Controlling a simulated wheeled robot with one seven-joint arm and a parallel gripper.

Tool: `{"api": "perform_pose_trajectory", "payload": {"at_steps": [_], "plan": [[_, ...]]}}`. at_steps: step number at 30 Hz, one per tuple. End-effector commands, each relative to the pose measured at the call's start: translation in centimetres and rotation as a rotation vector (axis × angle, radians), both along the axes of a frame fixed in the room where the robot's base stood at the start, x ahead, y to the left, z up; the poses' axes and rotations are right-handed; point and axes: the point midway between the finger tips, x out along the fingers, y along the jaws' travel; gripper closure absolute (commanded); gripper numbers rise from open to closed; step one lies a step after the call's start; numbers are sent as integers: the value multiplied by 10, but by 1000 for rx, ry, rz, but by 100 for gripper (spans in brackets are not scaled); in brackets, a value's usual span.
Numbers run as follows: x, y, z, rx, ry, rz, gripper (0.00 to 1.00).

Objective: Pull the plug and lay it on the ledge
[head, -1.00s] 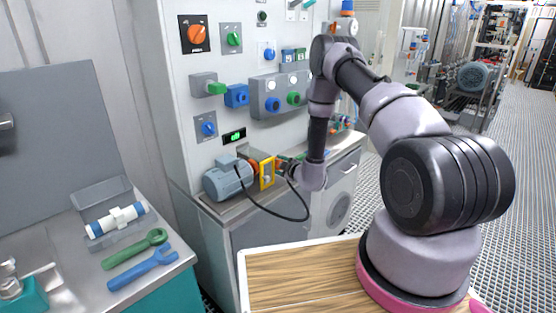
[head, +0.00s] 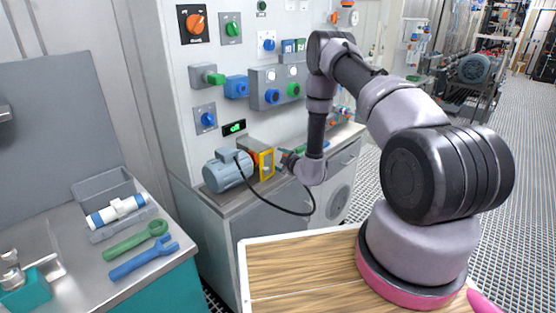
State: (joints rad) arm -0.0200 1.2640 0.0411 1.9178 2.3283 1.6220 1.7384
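A grey-blue motor-like unit (head: 228,171) sits on the ledge (head: 222,203) at the foot of the panel. An orange part and a yellow frame (head: 267,164) stand to its right. A black cable (head: 285,211) leaves the unit, hangs in a loop over the ledge's front edge, and rises to my wrist. My gripper (head: 287,159) is just right of the yellow frame, pointing left towards it, with a small gap visible. The plug cannot be made out; the cable's far end is hidden at my wrist. The fingers are too small and dark to show their opening.
The panel above carries knobs, sockets and a green-lit display (head: 234,128). Small coloured items lie on the ledge behind my wrist. A left bench holds a green wrench (head: 136,240), a blue wrench (head: 145,259) and a grey tray (head: 104,188). A wooden top (head: 300,270) is clear.

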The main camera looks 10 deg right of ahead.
Motion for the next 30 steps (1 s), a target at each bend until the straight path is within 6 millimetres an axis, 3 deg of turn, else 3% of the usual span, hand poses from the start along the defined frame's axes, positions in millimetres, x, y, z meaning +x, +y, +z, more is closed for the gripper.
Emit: {"api": "perform_pose_trajectory", "payload": {"at_steps": [5,19,30], "plan": [[-11,-2,-2,-2,10,4,4],[-86,-34,21,0,5,-1,4],[-98,-39,26,1,-1,0,4]]}}
